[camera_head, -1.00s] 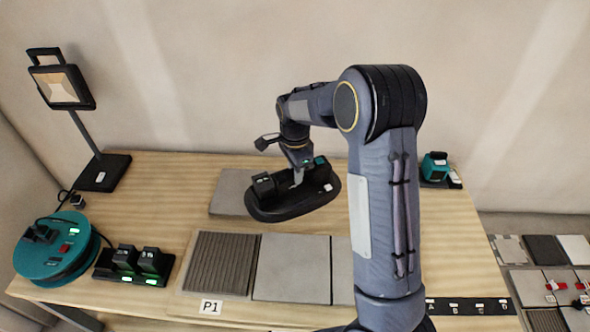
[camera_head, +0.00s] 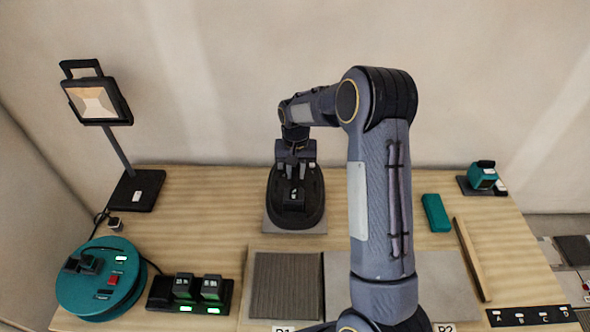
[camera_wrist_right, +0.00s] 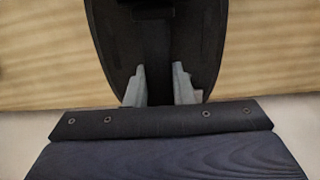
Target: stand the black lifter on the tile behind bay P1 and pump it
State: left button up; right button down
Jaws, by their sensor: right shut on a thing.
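The black lifter (camera_head: 295,218), an oval base with a handle, is held by my right gripper (camera_head: 297,163). It also shows in the right wrist view (camera_wrist_right: 205,40), where the fingers (camera_wrist_right: 158,88) are closed on both sides of its dark handle. The lifter is over the grey tile (camera_head: 318,228) behind bay P1 and hides most of it. Only the tile's front edge and corners show. I cannot tell whether the base touches the tile. Bay P1 (camera_head: 287,286) holds a dark ribbed tile; its label is partly cut off. My left gripper is not in view.
A teal cable reel (camera_head: 100,280) and a charger with two batteries (camera_head: 190,294) stand at the left, a work lamp (camera_head: 98,102) behind them. A teal block (camera_head: 436,213), a wooden strip (camera_head: 470,258) and a teal device (camera_head: 482,177) are at the right.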

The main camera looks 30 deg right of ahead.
notch_tip(320, 180, down, 2)
jog(key=shift+w+a+f+b, duration=0.1)
jog(key=shift+f+b, duration=0.05)
jog(key=shift+b, duration=0.5)
jog(key=shift+f+b, duration=0.95)
jog(key=shift+f, duration=0.7)
jog(key=shift+f+b, duration=0.75)
jog(key=shift+b, duration=0.05)
dwell(0.4)
jog(key=c, duration=1.2)
grip_release()
jog(key=shift+o, duration=0.2)
jog(key=shift+f, duration=0.1)
jog(key=shift+r+b, duration=0.6)
jog(key=shift+r, duration=3.4)
